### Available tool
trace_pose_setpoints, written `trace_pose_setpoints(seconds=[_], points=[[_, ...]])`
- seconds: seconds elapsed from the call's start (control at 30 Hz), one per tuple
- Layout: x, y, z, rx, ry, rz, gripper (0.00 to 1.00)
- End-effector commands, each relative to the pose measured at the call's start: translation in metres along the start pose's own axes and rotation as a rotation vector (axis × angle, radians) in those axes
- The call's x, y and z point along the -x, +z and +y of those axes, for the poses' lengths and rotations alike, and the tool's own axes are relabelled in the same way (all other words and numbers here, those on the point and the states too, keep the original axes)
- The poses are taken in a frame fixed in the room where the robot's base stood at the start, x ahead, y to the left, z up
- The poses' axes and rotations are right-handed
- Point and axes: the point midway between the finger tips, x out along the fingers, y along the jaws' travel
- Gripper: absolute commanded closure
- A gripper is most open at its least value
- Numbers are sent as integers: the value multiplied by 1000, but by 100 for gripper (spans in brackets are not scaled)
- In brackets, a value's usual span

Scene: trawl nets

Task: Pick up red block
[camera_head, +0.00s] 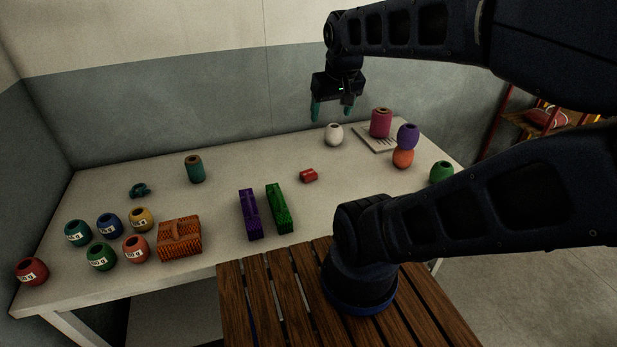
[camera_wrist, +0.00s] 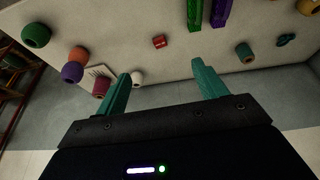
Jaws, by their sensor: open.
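The red block (camera_head: 309,175) is a small red piece lying on the pale table, right of the green block. It also shows in the wrist view (camera_wrist: 158,42), ahead of my fingers and a little left of the middle between them. My gripper (camera_head: 331,110) is open and empty, with teal fingers pointing down, held well above the back of the table. Its two fingers show apart in the wrist view (camera_wrist: 160,85), with nothing between them.
A green block (camera_head: 279,208) and a purple block (camera_head: 250,213) lie left of the red block. A white pot (camera_head: 334,134) stands behind it. A pink spool (camera_head: 381,122), purple pot (camera_head: 408,135) and orange pot (camera_head: 403,158) stand to the right. An orange basket-like block (camera_head: 180,240) and several labelled pots sit at left.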

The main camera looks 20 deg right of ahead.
Motion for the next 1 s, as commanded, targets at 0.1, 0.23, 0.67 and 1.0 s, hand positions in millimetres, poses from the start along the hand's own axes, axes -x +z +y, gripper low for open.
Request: trace_pose_setpoints(seconds=[0.1, 0.23, 0.67, 1.0], points=[[-14, -8, 5, 59, 37, -65, 29], [-33, -17, 12, 144, 90, -149, 29], [-98, -50, 31, 455, 257, -409, 29], [-155, -76, 38, 726, 378, -599, 29]])
